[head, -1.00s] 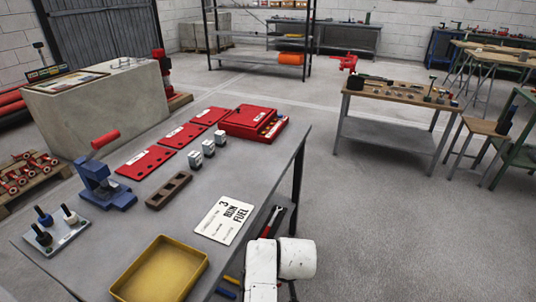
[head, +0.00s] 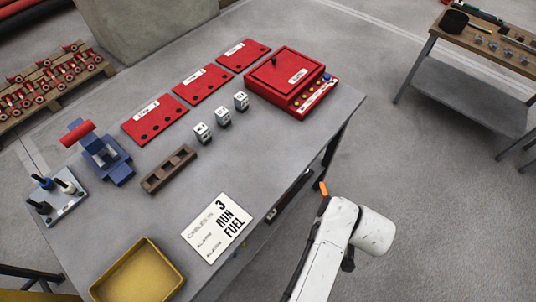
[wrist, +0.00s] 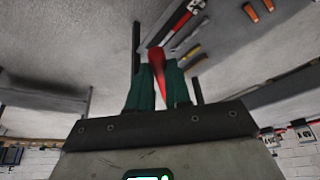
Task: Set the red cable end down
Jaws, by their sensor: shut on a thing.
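In the wrist view my gripper (wrist: 158,82) is shut, its two green fingers closed on a slim red piece, the red cable end (wrist: 157,62). The red piece sticks out beyond the fingertips; its lower part lies between the fingers. In the head view my white arm reaches in at the lower right, beside the table's right edge.
The grey table (head: 130,215) holds a red box (head: 292,80), red plates, small white blocks, a brown slotted block (head: 169,169), a blue press (head: 103,153), a white sign (head: 217,228) and a yellow tray (head: 138,272). Tools (wrist: 185,20) lie beyond the fingers in the wrist view.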

